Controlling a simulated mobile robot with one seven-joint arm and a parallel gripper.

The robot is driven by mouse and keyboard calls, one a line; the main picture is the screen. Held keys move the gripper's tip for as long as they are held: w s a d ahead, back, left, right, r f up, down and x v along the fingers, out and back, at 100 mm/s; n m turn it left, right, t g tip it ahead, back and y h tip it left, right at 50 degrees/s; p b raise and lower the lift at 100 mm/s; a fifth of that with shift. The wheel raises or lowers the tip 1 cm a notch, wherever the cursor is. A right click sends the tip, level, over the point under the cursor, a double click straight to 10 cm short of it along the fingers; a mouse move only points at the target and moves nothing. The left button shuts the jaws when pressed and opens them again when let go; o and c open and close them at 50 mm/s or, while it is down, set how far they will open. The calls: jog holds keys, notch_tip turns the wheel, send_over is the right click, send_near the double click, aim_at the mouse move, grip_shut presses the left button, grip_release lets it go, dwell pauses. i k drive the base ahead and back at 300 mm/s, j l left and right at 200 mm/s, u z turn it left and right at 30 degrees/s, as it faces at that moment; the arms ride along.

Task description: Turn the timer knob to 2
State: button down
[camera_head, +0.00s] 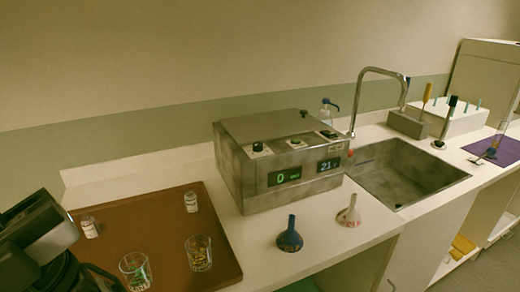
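A grey metal box-shaped device (265,191) stands on the white counter in the middle of the head view. Its left dark knob (257,147) sits on a white dial, above a green display (284,177) reading 0. A middle knob or button (295,142) and a right dark knob (328,134) sit along the same top edge. A second display (328,164) reads about 21. Dial marks are too small to read, and I cannot tell from labels which knob is the timer. My dark arm and gripper parts (62,268) are at the lower left, away from the device; the fingertips are not clear.
A brown board (214,237) at left holds two small bottles and two glasses (198,253). A blue funnel (290,236) and a pale funnel (349,212) stand before the device. A sink (408,172) with a tall faucet (378,71) is right of it.

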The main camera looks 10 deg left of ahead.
aim_at(258, 147)
jog(key=i+l+u, duration=0.1)
jog(key=l+u, duration=0.15)
jog(key=u, duration=0.15)
jog(key=l+u, duration=0.35)
jog(key=j, duration=0.1)
